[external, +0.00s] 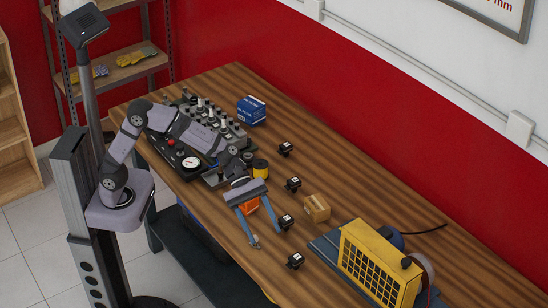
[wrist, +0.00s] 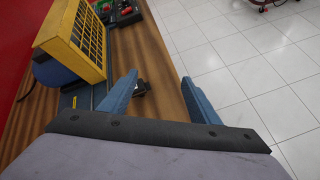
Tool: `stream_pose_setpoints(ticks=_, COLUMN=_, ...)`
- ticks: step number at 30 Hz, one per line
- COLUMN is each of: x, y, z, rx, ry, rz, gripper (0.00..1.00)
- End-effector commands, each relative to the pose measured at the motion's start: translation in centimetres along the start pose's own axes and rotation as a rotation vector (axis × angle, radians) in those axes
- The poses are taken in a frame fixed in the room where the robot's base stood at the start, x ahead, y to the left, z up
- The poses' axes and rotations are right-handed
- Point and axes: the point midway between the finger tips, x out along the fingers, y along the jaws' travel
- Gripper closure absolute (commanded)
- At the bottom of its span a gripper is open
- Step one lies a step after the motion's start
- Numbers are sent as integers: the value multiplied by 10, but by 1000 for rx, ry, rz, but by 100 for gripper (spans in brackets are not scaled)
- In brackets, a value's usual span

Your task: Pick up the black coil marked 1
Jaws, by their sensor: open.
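Several small black coils with white top labels stand in a loose row along the table: one at the back (external: 285,148), one in the middle (external: 293,184), one close to my gripper (external: 286,221) and one nearer the front (external: 295,261). Their numbers are too small to read, so I cannot tell which is marked 1. My gripper (external: 267,236) is open, with its blue fingers apart and nothing seen held. Its right finger is close to the third coil in the external view. In the wrist view, a black coil (wrist: 142,88) shows just beyond the left finger, partly hidden.
A yellow slatted machine (external: 375,262) on a blue base stands at the front right. A small cardboard box (external: 316,208) sits right of the coils. An orange object (external: 249,206) lies behind my fingers.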

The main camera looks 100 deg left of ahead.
Motion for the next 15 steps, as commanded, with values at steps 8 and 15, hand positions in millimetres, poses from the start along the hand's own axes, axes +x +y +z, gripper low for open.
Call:
stream_pose_setpoints(ticks=8, x=41, y=70, z=-7, rx=-464, ry=-169, rz=161, gripper=44)
stream_pose_setpoints(ticks=15, x=70, y=56, z=-45, rx=-498, ry=-177, rz=167, gripper=44)
